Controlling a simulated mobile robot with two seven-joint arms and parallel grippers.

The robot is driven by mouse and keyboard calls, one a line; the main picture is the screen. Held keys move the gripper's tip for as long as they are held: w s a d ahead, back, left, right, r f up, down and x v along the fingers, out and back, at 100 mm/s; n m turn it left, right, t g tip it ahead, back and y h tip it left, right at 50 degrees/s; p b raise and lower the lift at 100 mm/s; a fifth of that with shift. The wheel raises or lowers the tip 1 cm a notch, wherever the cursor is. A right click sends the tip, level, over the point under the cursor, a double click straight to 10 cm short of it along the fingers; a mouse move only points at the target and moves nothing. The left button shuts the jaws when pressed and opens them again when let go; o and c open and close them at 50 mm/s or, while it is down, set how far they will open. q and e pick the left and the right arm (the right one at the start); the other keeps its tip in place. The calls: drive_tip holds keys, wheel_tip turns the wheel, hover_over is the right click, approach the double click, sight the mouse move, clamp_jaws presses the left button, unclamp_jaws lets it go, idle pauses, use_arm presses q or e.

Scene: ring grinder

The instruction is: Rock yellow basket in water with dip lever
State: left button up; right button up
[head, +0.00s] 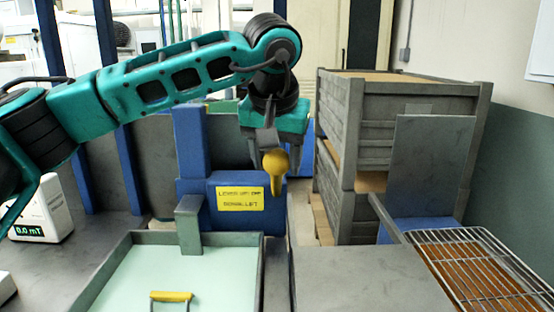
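The dip lever's yellow knob (275,163) stands in front of a blue block with a yellow label (240,198). My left gripper (273,150) points down at the knob, its fingers beside or behind it. I cannot tell whether they touch or grip it. The yellow basket shows only as a yellow-topped handle (171,296) at the bottom edge, over the pale green water of a grey-rimmed tank (256,262). The rest of the basket is out of frame or hidden. My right gripper is not in view.
A wire rack (480,262) over a brown tray lies at the right. Grey stacked crates (415,110) stand behind it. A grey upright post (188,226) rises at the tank's back edge.

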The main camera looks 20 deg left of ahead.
use_arm(q)
drive_tip(key=o, duration=0.3)
drive_tip(key=shift+o, duration=0.2)
drive_tip(key=v, duration=1.3)
